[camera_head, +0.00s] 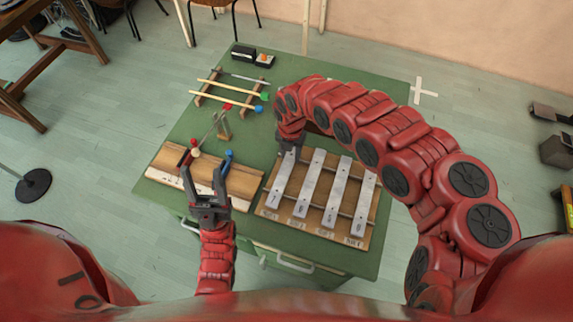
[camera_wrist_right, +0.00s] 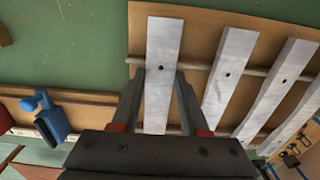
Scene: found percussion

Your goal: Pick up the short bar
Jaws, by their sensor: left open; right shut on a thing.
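The short bar (camera_head: 285,178) is the leftmost of several silver metal bars on a wooden board (camera_head: 266,212). My right gripper (camera_head: 288,146) is at its far end, and the arm hides part of that end in the head view. In the right wrist view, the two fingers of my right gripper (camera_wrist_right: 162,78) stand on either side of the short bar (camera_wrist_right: 161,42). The bar still looks in line with the others, and I cannot tell whether it is lifted. My left gripper (camera_head: 210,170) is open over the left part of the table, its fingers pointing away.
More silver bars (camera_head: 336,190) lie close to the right of the short bar. A wooden box (camera_head: 170,160) lies under my left gripper. A rack with mallets (camera_head: 232,90) and a small black box (camera_head: 243,53) stand farther back on the green table (camera_head: 180,125).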

